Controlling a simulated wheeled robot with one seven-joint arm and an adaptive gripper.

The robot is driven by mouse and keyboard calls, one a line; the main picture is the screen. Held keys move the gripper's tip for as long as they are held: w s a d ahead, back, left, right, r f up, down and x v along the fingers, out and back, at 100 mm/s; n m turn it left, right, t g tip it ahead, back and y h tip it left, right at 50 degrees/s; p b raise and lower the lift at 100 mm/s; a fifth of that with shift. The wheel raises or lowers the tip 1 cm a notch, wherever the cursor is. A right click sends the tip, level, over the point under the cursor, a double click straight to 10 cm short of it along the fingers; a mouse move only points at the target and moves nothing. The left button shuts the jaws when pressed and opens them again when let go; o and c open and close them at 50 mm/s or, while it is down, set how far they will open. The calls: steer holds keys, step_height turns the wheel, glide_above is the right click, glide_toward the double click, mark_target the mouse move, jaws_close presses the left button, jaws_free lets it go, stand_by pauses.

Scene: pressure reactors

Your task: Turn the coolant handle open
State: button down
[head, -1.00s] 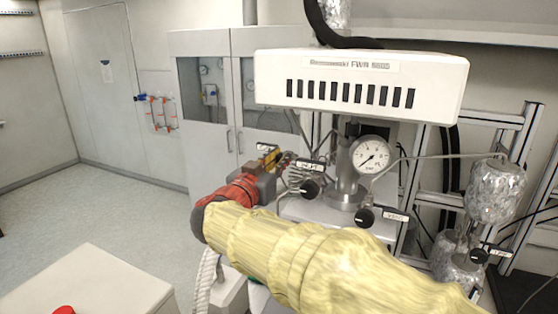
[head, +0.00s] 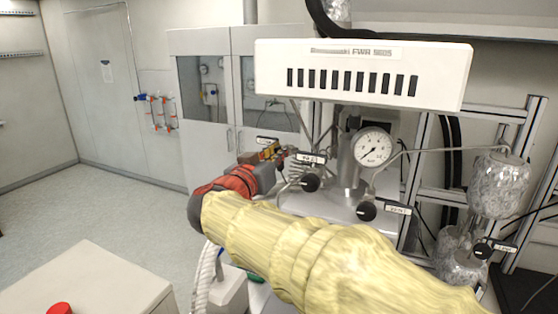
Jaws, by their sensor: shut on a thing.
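My gripper (head: 272,155) is at the left side of the reactor's valve cluster, at the end of my yellow-sleeved arm. Its jaws are shut on a small part there, just below a small white label (head: 268,140). That part sits where the coolant handle appears to be, but the jaws and red wrist largely hide it, so its angle cannot be told. A black valve knob (head: 311,183) with a white label is just right of the gripper, apart from it.
A pressure gauge (head: 373,147) and another black knob (head: 367,211) are to the right. A white vented box (head: 360,75) overhangs the valves. Foil-wrapped vessels (head: 497,184) hang on a metal frame at right. The floor (head: 110,205) at left is clear.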

steer(key=n+b, duration=0.3)
steer(key=shift+w+a+f+n+b, duration=0.1)
steer(key=shift+a+f+n+b, duration=0.15)
steer(key=shift+f+n+b, duration=0.1)
steer(key=shift+w+a+f+n+b, duration=0.15)
steer(key=shift+n+b, duration=0.25)
steer(key=shift+n, duration=1.7)
steer(key=shift+s+a+f+n+b, duration=0.15)
steer(key=shift+n+b, duration=0.25)
steer(key=shift+n, duration=1.65)
steer(key=shift+w+a+f+n+b, duration=0.15)
steer(key=shift+n+b, duration=0.25)
steer(key=shift+n, duration=1.7)
steer(key=shift+f, duration=0.1)
steer(key=c, duration=1.9)
jaws_free()
steer(key=v, duration=1.2)
